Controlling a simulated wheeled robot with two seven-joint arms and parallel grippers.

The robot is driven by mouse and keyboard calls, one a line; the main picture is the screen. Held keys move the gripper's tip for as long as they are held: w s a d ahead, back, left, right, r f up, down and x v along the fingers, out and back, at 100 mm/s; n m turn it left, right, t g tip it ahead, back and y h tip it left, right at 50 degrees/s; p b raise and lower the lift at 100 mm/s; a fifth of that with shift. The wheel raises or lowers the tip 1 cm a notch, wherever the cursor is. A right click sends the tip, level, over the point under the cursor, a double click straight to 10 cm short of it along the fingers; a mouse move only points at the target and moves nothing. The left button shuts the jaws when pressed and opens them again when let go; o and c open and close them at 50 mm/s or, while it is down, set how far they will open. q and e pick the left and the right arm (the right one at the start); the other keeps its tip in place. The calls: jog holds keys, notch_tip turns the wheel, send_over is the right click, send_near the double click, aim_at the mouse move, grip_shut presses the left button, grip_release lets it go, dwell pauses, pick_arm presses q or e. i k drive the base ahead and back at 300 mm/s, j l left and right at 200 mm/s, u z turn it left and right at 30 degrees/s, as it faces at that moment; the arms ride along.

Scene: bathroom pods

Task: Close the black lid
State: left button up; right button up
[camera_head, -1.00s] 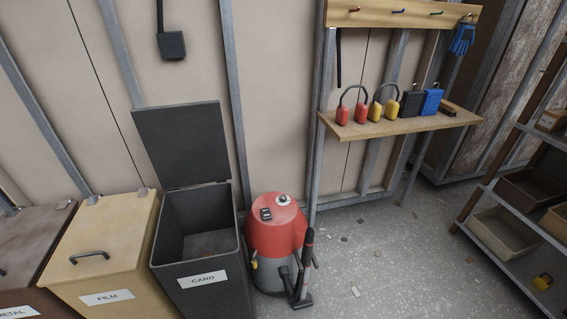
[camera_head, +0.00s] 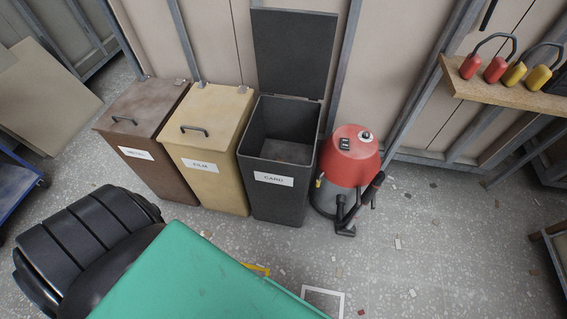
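The black lid (camera_head: 293,50) stands upright, open, against the wall behind the black bin (camera_head: 280,203). The bin has a white CARD label on its front, and its open top shows the inside. The lid joins the bin at the back rim. No gripper shows in the head view, so neither gripper can be placed relative to the lid.
A yellow bin (camera_head: 214,185) labelled FILM and a brown bin (camera_head: 160,165) stand left of the black bin, lids shut. A red vacuum (camera_head: 347,165) stands at its right. A green-topped object (camera_head: 195,285) and a black ribbed object (camera_head: 85,240) fill the lower left. Speckled floor (camera_head: 430,250) lies at right.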

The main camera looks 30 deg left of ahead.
aim_at(293, 48)
jog(key=u, duration=0.95)
